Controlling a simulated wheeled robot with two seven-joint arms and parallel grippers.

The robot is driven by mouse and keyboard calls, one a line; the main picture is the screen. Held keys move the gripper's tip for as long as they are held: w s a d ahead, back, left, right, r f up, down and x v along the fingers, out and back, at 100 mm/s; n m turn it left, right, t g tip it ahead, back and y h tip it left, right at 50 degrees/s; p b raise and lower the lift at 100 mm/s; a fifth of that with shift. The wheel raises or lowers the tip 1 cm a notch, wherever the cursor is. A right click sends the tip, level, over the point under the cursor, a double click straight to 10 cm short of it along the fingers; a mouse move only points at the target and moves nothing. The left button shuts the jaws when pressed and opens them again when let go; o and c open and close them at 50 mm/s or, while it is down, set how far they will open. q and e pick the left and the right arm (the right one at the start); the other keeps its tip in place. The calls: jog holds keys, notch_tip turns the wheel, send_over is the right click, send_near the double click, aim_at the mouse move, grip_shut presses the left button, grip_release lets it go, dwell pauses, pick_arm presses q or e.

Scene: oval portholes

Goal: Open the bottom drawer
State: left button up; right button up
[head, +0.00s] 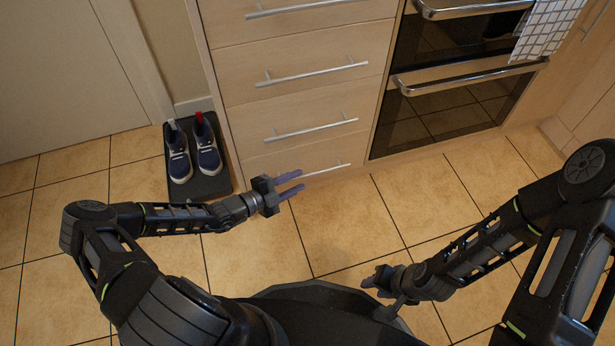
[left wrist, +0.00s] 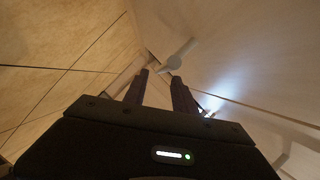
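The bottom drawer (head: 265,165) is the lowest light-wood front of the drawer stack, just above the floor, and looks closed. Its silver bar handle (head: 326,170) runs across the front, partly hidden behind my left gripper. My left gripper (head: 301,181) is open and empty, its fingers pointing right near the left part of that handle. In the left wrist view, the left gripper's fingers (left wrist: 160,80) are apart, with a handle end (left wrist: 176,61) just beyond the tips. My right gripper (head: 370,287) is low at the centre right, away from the drawers; it looks open and empty.
Several closed drawers with bar handles (head: 312,73) stand above. An oven (head: 440,110) with a long handle is to their right, with a checked towel (head: 546,30). Shoes (head: 208,150) stand on a dark mat (head: 210,187) left of the drawers. Tiled floor (head: 345,225) in front is clear.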

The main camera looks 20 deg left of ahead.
aim_at(308, 176)
pick_arm(q)
jog(key=b+x, duration=0.1)
jog(key=x, duration=0.3)
jog(key=shift+w+d+f, duration=0.15)
jog(key=shift+w+d, duration=0.05)
jog(key=shift+w, duration=0.1)
jog(key=shift+c, duration=0.2)
grip_shut()
dwell(0.9)
